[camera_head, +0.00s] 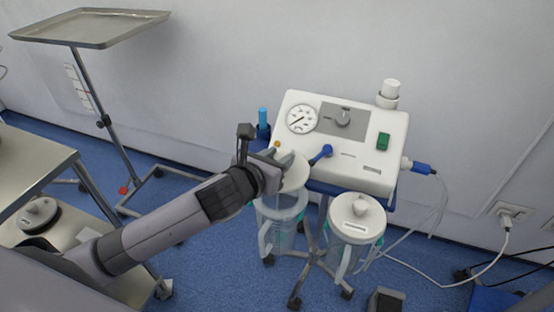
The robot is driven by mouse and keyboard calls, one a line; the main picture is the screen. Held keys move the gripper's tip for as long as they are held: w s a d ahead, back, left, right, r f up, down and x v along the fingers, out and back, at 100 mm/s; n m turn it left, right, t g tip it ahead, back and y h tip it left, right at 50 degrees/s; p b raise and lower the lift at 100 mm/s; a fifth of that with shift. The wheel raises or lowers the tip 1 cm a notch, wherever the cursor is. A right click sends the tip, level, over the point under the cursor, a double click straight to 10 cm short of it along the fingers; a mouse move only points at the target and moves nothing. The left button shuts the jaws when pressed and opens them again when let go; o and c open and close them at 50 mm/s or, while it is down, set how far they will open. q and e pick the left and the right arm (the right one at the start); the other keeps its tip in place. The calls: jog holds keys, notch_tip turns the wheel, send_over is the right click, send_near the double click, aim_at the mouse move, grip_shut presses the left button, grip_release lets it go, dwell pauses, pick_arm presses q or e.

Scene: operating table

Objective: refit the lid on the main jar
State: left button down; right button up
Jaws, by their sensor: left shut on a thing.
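My left gripper (278,158) is shut on a pale, round lid (296,174), which it partly hides. The lid is held tilted over the left jar (281,213), a clear jar with a bluish rim hanging at the front of the white suction unit. The jar's mouth is partly hidden by the gripper and lid, and I cannot tell whether the lid touches the rim. A second jar (347,243) hangs to the right with its own cream lid (357,217) on. My right gripper is out of view.
The suction unit (343,140) with gauge and blue connector (320,154) stands close behind the gripper on a wheeled stand. Tubes and cables run right. A steel tray stand (90,27) is at the back left, and a metal table (30,160) at the left.

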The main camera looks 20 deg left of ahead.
pick_arm(q)
jog(key=shift+r+p, duration=0.15)
jog(key=shift+p, duration=0.35)
jog(key=shift+f, duration=0.3)
notch_tip(320, 180, down, 3)
jog(key=shift+r+b, duration=0.1)
jog(key=shift+b, duration=0.75)
jog(key=shift+f+b, duration=0.65)
jog(key=shift+f, duration=0.7)
jog(key=shift+r+p, duration=0.1)
jog(key=shift+p, duration=0.25)
jog(key=shift+p, duration=0.3)
